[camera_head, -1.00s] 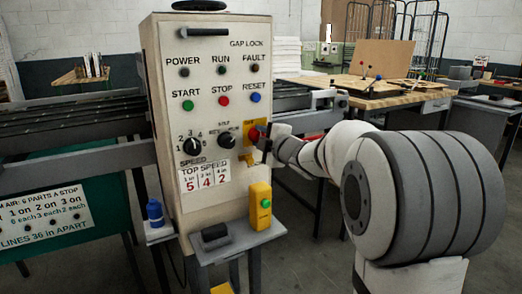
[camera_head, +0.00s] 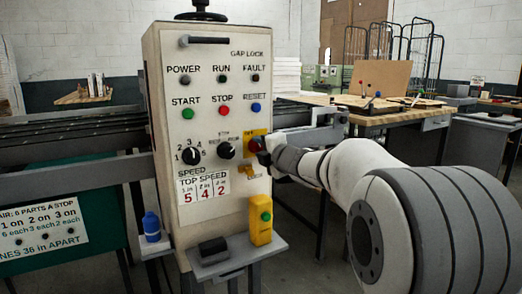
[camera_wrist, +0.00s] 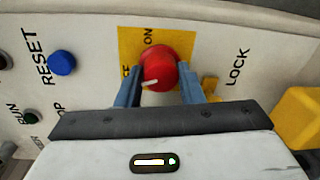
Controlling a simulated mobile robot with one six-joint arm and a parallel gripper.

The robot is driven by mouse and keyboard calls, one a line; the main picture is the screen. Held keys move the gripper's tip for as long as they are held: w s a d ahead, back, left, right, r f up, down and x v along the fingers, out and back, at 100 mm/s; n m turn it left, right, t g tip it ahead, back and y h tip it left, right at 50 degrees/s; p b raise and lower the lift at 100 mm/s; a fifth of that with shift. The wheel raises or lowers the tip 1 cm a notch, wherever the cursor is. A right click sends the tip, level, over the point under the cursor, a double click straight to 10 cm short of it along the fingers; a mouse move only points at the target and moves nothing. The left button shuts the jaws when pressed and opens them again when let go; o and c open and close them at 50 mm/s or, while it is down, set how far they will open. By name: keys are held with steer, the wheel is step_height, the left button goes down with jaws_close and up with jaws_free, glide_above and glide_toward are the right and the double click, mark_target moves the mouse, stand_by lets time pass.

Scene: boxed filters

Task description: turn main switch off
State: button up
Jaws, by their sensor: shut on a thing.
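The main switch is a red rotary knob (camera_wrist: 159,68) on a yellow plate (camera_wrist: 130,42) on the control panel. In the wrist view its white pointer mark points to the lower left, towards the partly hidden "OFF" lettering and away from "ON". My gripper (camera_wrist: 160,90) has its two blue-grey fingers on either side of the knob and is shut on it. In the head view the red knob (camera_head: 255,145) shows at the panel's right edge, partly covered by my gripper (camera_head: 263,151).
The panel (camera_head: 212,70) also carries a blue RESET button (camera_head: 256,107), a red STOP button (camera_head: 225,110), a green START button (camera_head: 187,114) and black dials. A yellow box with a green button (camera_head: 261,218) stands below. A workbench (camera_head: 395,112) is behind my arm.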

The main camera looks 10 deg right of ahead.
steer(key=shift+a+r, duration=0.1)
steer(key=shift+r, duration=0.15)
steer(key=o, duration=1)
steer(key=shift+w+f, duration=0.1)
steer(key=shift+f, duration=0.15)
steer(key=p+v, duration=0.1)
steer(key=v, duration=0.6)
steer(key=shift+s, duration=0.4)
steer(key=shift+r, duration=0.1)
